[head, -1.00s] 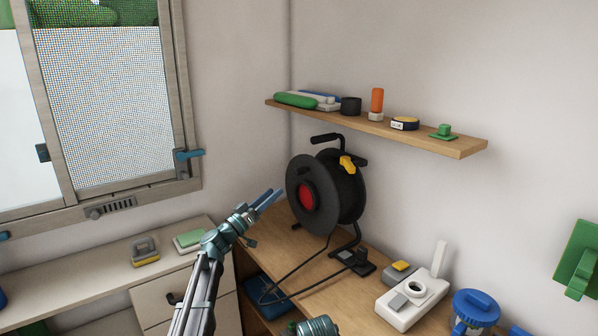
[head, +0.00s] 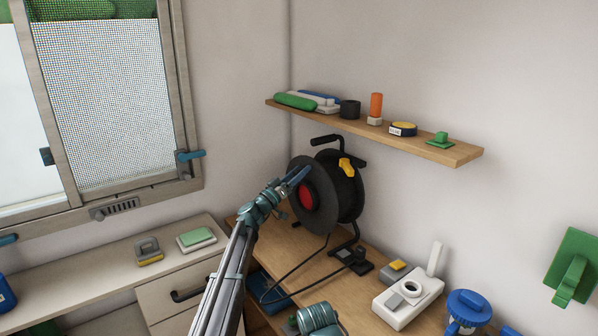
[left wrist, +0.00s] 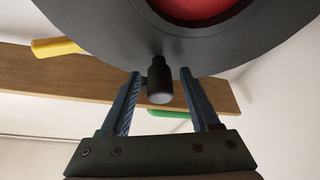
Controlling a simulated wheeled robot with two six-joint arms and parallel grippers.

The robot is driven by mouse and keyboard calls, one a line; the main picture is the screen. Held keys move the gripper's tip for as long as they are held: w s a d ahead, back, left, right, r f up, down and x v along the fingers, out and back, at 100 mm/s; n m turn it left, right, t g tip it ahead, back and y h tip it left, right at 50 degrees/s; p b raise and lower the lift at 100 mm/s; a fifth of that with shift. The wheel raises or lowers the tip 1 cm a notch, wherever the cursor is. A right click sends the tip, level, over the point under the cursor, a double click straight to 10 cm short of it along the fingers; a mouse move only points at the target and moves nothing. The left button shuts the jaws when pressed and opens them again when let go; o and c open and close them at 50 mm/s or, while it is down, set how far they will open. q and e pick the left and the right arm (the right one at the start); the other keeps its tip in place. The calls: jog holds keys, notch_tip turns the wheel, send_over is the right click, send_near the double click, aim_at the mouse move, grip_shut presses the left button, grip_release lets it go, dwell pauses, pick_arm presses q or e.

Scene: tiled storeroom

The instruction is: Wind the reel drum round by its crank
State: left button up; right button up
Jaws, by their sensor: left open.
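The black cable reel (head: 345,195) with a red hub (head: 306,196) stands on the wooden bench in the corner. In the left wrist view its dark drum disc (left wrist: 105,25) fills the top, with the red hub (left wrist: 195,6) at the edge. The black crank knob (left wrist: 160,82) sticks out from the disc. My left gripper (head: 297,178) is at the disc's left face. In the left wrist view its open fingers (left wrist: 160,90) stand on either side of the knob, with gaps visible. In the head view the gripper hides the knob.
A wooden shelf (head: 455,153) with several small items runs above and behind the reel. Right on the bench are a white device (head: 408,300) and a blue round object (head: 467,306). A cable (head: 290,285) loops below the reel. Drawers (head: 180,296) stand left.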

pick_arm(q)
grip_shut()
dwell(0.3)
dwell(1.1)
